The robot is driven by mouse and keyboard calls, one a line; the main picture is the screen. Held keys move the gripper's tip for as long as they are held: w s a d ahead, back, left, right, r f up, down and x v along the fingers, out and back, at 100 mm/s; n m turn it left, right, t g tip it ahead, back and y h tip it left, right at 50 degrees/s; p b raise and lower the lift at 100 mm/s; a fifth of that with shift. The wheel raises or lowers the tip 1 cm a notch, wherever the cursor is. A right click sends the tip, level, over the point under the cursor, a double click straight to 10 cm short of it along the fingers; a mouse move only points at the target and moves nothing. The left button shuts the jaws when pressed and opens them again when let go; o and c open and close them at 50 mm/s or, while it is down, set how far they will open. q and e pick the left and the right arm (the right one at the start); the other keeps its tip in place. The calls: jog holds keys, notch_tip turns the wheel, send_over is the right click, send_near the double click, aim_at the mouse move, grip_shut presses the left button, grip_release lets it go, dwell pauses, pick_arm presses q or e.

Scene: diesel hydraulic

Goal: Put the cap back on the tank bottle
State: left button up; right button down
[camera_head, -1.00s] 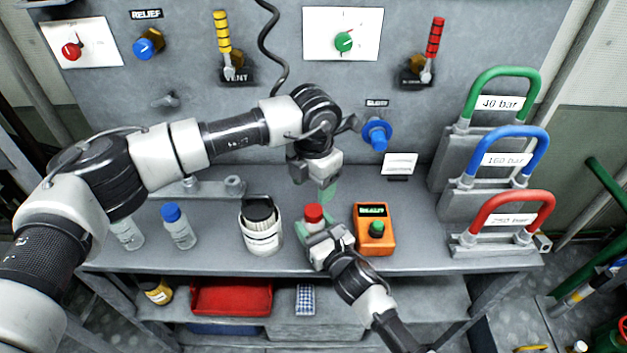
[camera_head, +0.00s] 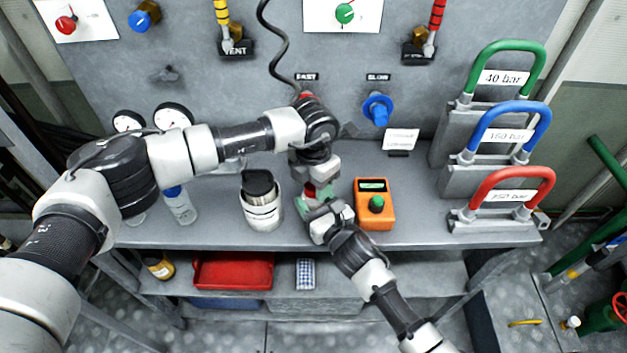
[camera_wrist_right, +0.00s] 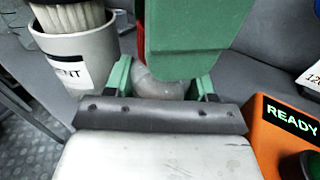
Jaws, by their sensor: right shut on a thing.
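The red cap (camera_head: 310,189) shows in the head view just below my left gripper (camera_head: 312,184), at the top of the tank bottle. A red strip of the cap (camera_wrist_right: 140,32) also shows in the right wrist view, beside a green left finger. My right gripper (camera_head: 318,212) is shut on the tank bottle (camera_wrist_right: 165,84), whose pale rounded body shows between its green fingers. In the head view the bottle is mostly hidden by both grippers. My left gripper is around or against the cap; I cannot tell whether its fingers are closed on it, or how the cap is seated.
An orange device (camera_head: 376,211) with a green button stands close right of the bottle. A white pot (camera_head: 262,212) with a dark top is at the left. A blue-capped bottle (camera_head: 180,205) is further left. Coloured shackle-shaped weights (camera_head: 505,175) stand at the right.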

pick_arm(q)
jog(key=c, duration=0.7)
jog(key=o, duration=1.1)
jog(key=shift+o, duration=0.2)
notch_tip(320, 180, up, 12)
pick_arm(e)
jog(key=shift+c, duration=1.4)
grip_release()
